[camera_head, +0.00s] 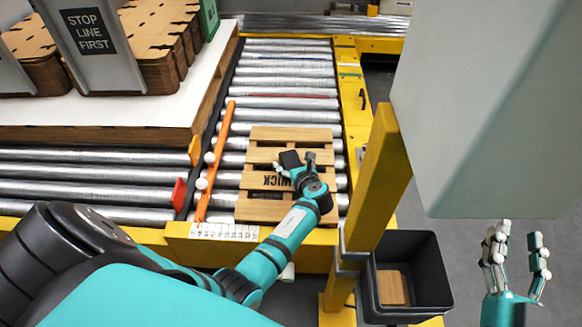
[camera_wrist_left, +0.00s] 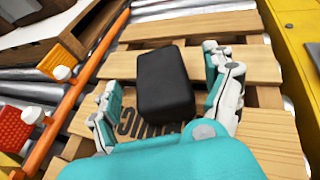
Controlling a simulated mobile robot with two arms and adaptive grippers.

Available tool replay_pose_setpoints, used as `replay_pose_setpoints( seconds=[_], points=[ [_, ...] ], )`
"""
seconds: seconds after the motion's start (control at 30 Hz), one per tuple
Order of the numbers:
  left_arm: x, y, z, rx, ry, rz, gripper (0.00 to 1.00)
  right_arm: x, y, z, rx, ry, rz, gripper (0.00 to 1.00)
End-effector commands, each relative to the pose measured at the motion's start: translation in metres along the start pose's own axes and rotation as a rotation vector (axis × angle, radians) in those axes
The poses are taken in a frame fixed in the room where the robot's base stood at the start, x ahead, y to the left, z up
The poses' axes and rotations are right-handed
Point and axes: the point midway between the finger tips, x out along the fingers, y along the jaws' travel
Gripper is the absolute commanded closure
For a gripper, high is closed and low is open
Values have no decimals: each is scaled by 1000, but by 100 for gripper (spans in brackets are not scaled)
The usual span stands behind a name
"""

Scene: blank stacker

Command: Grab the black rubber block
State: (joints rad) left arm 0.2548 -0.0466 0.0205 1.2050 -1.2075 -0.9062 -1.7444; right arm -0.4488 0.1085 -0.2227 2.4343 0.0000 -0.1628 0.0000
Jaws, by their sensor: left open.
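The black rubber block (camera_wrist_left: 165,82) lies on the wooden pallet (camera_wrist_left: 258,72) in the left wrist view, between the two spread fingers of my left gripper (camera_wrist_left: 165,100). In the head view the block (camera_head: 291,159) shows just beyond my left gripper (camera_head: 295,170), on the pallet (camera_head: 290,134). The left gripper is open, with a visible gap between each finger and the block. My right gripper (camera_head: 516,258) is at the lower right, its fingers apart and pointing up, with nothing between them.
The pallet rests on the roller conveyor (camera_head: 287,75). An orange rail (camera_head: 215,160) runs along its left side. A yellow post (camera_head: 378,185) and a black bin (camera_head: 415,255) stand to the right. A large grey panel (camera_head: 490,110) hangs above my right gripper.

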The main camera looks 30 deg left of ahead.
Motion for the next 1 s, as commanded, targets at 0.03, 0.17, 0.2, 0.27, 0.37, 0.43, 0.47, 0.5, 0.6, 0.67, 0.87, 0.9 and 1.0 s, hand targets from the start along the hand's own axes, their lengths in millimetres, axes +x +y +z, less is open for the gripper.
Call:
replay_pose_setpoints(
  seconds=[0.03, 0.17, 0.2, 0.27, 0.37, 0.43, 0.47, 0.5, 0.6, 0.67, 0.87, 0.9, 1.0],
  points=[
    [6, 0, -2, -1, -1, 0, 15, 0, -2, -7, 2, 57, -3, 62],
    [17, 0, -1, 0, -2, 1, 15, -2, -5, -30, 7, 191, -10, 62],
    [19, 0, -1, 0, -2, 1, 15, -3, -5, -36, 8, 221, -12, 62],
    [21, 0, 0, 0, -2, 0, 15, -4, -6, -42, 10, 256, -13, 62],
    [23, 0, 0, 0, -1, 0, 15, -5, -6, -48, 11, 286, -14, 62],
    [24, 0, 1, 0, -1, 0, 15, -6, -7, -49, 11, 291, -15, 62],
    [23, 0, 1, 0, -1, 0, 15, -6, -7, -49, 11, 291, -15, 62],
    [23, 0, 1, 0, -1, 0, 15, -6, -7, -49, 11, 291, -15, 62],
    [23, 0, 1, 0, -1, 0, 17, -6, -7, -49, 11, 290, -15, 62],
    [23, 0, 1, 0, -1, 0, 25, -6, -7, -49, 11, 290, -14, 62],
    [23, 0, 0, 0, -1, 0, 51, -6, -7, -49, 11, 289, -14, 62],
    [23, 0, 0, -1, -1, 0, 56, -6, -7, -49, 11, 289, -14, 62],
    [23, 0, 0, -1, -1, 0, 69, -6, -7, -49, 11, 288, -15, 62]
  ],
)
